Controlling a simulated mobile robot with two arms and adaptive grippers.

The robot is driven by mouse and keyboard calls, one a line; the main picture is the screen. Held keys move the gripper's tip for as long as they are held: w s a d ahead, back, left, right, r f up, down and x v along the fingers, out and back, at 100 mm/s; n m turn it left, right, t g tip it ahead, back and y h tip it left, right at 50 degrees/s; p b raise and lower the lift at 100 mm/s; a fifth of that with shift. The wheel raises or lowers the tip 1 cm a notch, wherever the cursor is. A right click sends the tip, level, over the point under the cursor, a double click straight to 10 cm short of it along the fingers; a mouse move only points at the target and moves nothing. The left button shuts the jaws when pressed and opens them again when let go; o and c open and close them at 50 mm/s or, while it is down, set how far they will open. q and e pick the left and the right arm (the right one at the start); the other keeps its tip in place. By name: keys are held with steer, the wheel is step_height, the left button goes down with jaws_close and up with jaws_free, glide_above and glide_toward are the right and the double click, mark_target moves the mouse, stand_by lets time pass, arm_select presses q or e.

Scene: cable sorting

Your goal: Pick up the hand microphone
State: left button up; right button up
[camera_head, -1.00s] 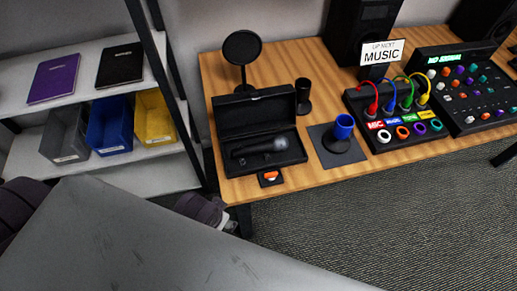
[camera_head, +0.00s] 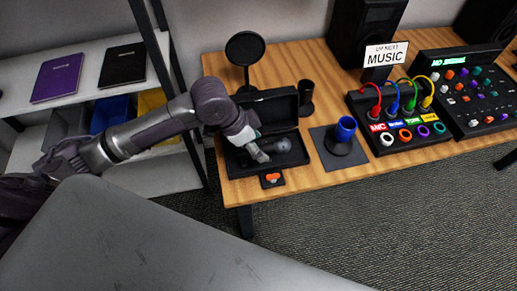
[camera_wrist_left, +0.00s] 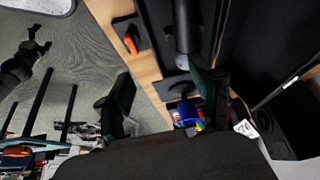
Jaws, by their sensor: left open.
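The hand microphone (camera_head: 283,145) lies in the open black case (camera_head: 236,169) at the left end of the wooden table. Its rounded grey head shows in the head view; my left gripper hides much of its handle. My left gripper (camera_head: 261,156) reaches over the case from the left, close to the microphone. In the left wrist view my left gripper (camera_wrist_left: 168,88) has its two fingers wide apart, and part of the microphone (camera_wrist_left: 183,28) shows beyond them. I cannot tell whether they touch it. My right gripper (camera_wrist_left: 36,47) shows small at the left, fingers apart.
The case's raised lid (camera_head: 265,108) stands behind the microphone. A round pop filter (camera_head: 244,48) and a black cylinder (camera_head: 305,91) stand behind it. An orange item (camera_head: 272,178) lies in front. A blue cup-shaped thing (camera_head: 345,128) and a cable panel (camera_head: 395,132) are to the right.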

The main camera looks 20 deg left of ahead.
arm_select(q)
glide_toward(261, 147)
steer(key=shift+g+y, duration=0.3)
steer(key=f, duration=0.1)
steer(key=w+d+f, duration=0.1)
steer(key=d+f, duration=0.1)
steer(key=shift+w+f, duration=0.35)
steer(key=shift+p+x, duration=0.3)
steer(key=shift+x, duration=2.45)
steer(key=shift+s+a+f, duration=0.1)
steer(key=shift+s+a, duration=0.05)
steer(key=shift+c, duration=0.2)
jaws_close()
